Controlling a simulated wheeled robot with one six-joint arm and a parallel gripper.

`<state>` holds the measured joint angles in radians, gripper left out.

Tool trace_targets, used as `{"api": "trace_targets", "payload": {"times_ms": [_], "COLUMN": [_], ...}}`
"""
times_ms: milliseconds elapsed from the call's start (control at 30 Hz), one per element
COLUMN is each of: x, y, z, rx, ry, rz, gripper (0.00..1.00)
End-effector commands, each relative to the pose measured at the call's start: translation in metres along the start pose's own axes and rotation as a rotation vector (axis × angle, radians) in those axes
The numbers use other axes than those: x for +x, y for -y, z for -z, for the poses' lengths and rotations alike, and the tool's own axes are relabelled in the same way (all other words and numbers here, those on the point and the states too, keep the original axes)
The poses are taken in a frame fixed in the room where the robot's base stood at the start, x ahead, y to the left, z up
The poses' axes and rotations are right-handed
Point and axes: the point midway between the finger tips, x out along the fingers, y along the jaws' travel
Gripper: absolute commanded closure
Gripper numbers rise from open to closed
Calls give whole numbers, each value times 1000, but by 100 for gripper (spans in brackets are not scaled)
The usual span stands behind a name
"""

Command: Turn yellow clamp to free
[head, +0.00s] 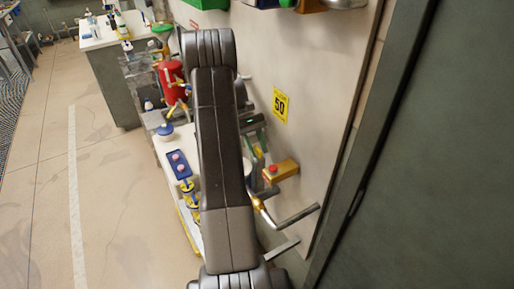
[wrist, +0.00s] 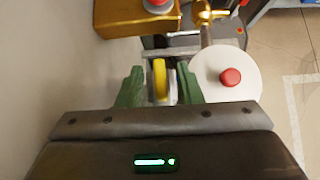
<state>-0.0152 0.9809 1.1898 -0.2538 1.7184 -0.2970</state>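The yellow clamp (wrist: 160,78) is a narrow upright yellow piece in the middle of the wrist view, on a grey metal mount. My gripper (wrist: 160,86) has its two green fingers on either side of it, with a visible gap left and right. The gripper is open and does not hold the clamp. The lower end of the clamp is partly hidden by the gripper body. In the head view my arm covers much of this area, and only a bit of my green gripper (head: 260,140) shows beside the wall panel.
A gold box (wrist: 125,20) with a red button sits close by at upper left. A white disc (wrist: 245,90) with a red button lies just right of my right finger. A brass fitting (wrist: 205,16) stands behind. The wall panel (head: 310,85) is close; open floor (head: 110,200) lies left.

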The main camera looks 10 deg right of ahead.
Motion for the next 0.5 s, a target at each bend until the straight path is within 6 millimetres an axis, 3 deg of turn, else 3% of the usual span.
{"api": "trace_targets", "payload": {"times_ms": [500], "x": [-66], "y": [0], "z": [2], "rx": [0], "ry": [-3], "rz": [-1], "gripper": [67]}}
